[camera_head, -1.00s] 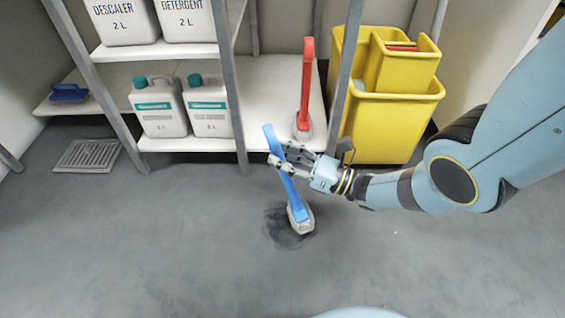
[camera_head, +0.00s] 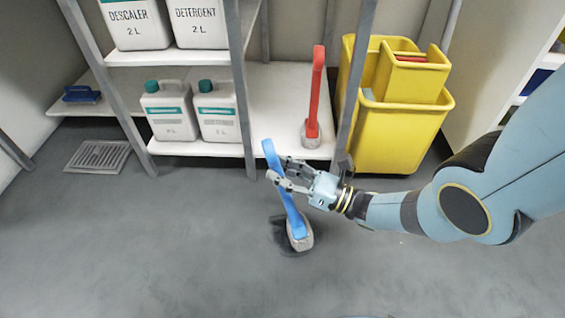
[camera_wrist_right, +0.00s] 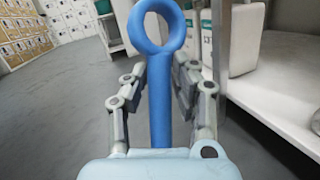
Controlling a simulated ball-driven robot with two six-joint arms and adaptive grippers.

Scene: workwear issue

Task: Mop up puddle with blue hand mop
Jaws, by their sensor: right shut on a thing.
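The blue hand mop (camera_head: 291,205) stands tilted on the floor, its grey head (camera_head: 299,235) down on the dark puddle (camera_head: 280,228). The mop head covers part of the puddle; dark wet floor shows mostly to its left and below. My right gripper (camera_head: 279,171) is shut on the upper part of the blue handle. In the right wrist view the blue handle (camera_wrist_right: 161,95) with its ring top stands between the fingers of my right gripper (camera_wrist_right: 160,90). My left gripper is not in view.
A red hand mop (camera_head: 314,100) stands on the low white shelf (camera_head: 275,90), beside a yellow mop bucket (camera_head: 400,130). White jugs (camera_head: 217,112) stand on the shelves. A floor drain (camera_head: 98,155) and a blue brush (camera_head: 81,94) are at left. Open floor lies in front.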

